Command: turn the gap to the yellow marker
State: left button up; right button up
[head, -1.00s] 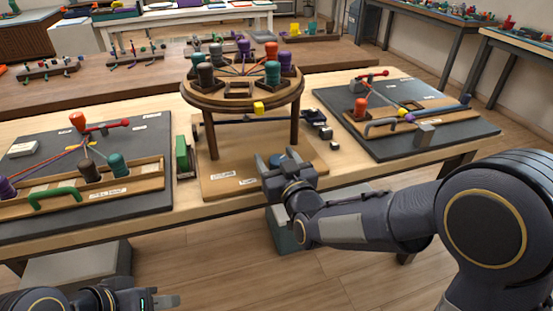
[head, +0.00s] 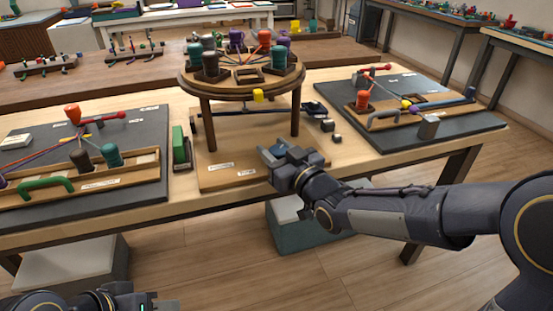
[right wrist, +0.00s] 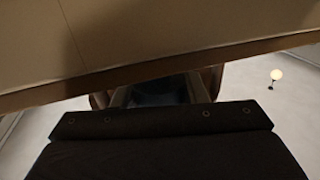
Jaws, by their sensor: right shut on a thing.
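A round wooden braiding stand (head: 204,117) rises from a board on the table, with several coloured bobbins around its top. An empty square slot, the gap (head: 248,76), lies in the top near the front. The yellow marker (head: 258,96) sits at the front rim, a little right of the gap. My right gripper (head: 272,153) is low at the board's front, below the disc, shut on a blue knob (head: 279,149) that its fingers mostly hide. The knob shows dark between the fingers in the right wrist view (right wrist: 158,90). My left gripper (head: 150,304) is partly cut off at the bottom left.
Dark panels with cords and bobbins lie to the left (head: 145,140) and right (head: 455,132) of the stand. A green block (head: 181,145) stands left of the base board. Small dark blocks lie to its right. The floor in front of the table is mostly clear.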

jog(key=shift+n+g+y, duration=0.3)
jog(key=shift+y, duration=0.1)
jog(key=o, duration=1)
jog(key=v, duration=0.7)
jog(key=shift+s+d, duration=0.2)
jog(key=shift+s, duration=0.15)
